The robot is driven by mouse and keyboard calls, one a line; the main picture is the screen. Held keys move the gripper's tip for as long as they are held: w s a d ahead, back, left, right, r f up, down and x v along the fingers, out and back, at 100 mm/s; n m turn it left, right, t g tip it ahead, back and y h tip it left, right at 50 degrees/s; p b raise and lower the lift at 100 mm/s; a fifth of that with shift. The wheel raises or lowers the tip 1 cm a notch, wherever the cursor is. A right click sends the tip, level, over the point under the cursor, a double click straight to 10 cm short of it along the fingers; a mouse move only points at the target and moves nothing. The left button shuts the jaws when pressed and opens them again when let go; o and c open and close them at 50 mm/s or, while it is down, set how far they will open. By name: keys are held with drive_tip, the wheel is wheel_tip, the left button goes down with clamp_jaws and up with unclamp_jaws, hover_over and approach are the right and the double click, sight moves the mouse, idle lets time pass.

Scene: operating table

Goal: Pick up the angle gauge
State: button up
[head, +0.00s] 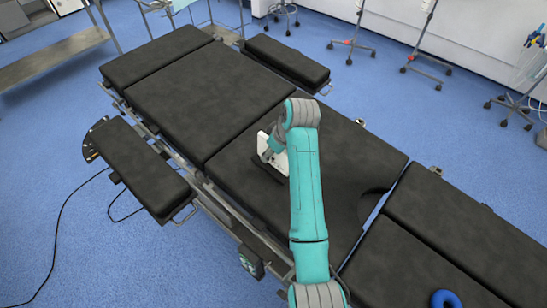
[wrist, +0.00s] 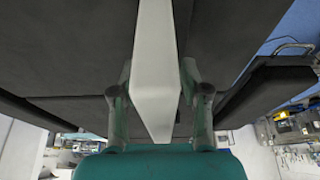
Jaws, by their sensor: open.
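A white, flat-sided block, which I take to be the angle gauge (head: 281,163), stands on the black middle pad of the operating table, partly hidden by my arm. In the wrist view the white block (wrist: 156,75) runs from the top edge down between my fingers. My gripper (head: 268,154) is low over the pad at the block. In the wrist view my gripper (wrist: 158,95) is open, with one finger on each side of the block. Narrow gaps seem to show beside it; contact is hard to tell.
The black table pads (head: 205,95) are mostly bare. A blue ring (head: 446,299) lies on the lower right pad. Side arm boards stand at left (head: 140,165) and at the top (head: 287,60). Wheeled stands (head: 352,45) are at the back on blue floor.

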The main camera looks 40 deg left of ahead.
drive_tip(key=shift+f, duration=0.1)
drive_tip(key=shift+c, duration=0.3)
clamp_jaws()
drive_tip(key=shift+a, duration=0.1)
